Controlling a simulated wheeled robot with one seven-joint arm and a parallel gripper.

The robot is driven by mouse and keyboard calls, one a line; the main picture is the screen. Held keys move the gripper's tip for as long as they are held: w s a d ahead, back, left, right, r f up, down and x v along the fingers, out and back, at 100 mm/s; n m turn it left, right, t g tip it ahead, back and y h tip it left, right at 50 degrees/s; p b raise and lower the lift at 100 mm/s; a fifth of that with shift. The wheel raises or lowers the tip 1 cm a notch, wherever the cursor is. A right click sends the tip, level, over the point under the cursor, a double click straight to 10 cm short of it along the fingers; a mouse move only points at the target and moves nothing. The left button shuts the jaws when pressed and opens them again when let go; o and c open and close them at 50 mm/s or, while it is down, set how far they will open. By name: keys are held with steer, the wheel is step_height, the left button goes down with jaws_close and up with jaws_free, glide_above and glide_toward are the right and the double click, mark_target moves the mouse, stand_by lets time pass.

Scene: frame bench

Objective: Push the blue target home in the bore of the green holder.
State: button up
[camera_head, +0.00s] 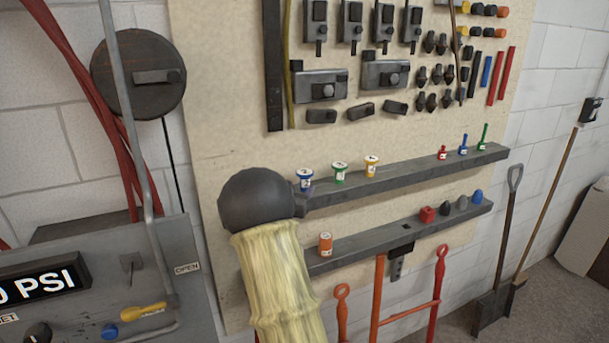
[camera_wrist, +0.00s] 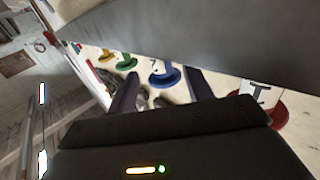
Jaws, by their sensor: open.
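In the head view, the green holder (camera_head: 340,173) is a spool-shaped piece with a white label, upright on the upper shelf between a blue and a yellow one. It also shows in the wrist view (camera_wrist: 126,62). The likely blue target (camera_head: 463,146) is a small blue piece with a thin stem, upright near the shelf's right end, between a red and a green one. I cannot make it out in the wrist view. My gripper (camera_wrist: 162,92) is open and empty, its fingers pointing towards the blue holder (camera_wrist: 165,75).
The upper shelf (camera_head: 410,166) is clear between the yellow holder (camera_head: 371,167) and the small red piece (camera_head: 442,153). A red holder (camera_wrist: 275,112) stands right in the wrist view. The lower shelf (camera_head: 375,242) bears an orange cylinder (camera_head: 326,244) and a red block (camera_head: 427,214).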

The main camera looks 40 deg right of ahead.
mark_target(303, 182)
steer(key=shift+w+d, duration=0.15)
steer(key=shift+d, duration=0.1)
steer(key=shift+w+d+r+p, duration=0.3)
steer(key=shift+d+p, duration=0.25)
steer(key=shift+p, duration=0.15)
steer(key=p+x, duration=0.2)
steer(key=x, duration=0.1)
steer(key=shift+w, duration=0.1)
steer(key=shift+w+d+f+p, duration=0.25)
steer(key=shift+d+p, duration=0.1)
steer(key=shift+c, duration=0.2)
steer(key=c, duration=1)
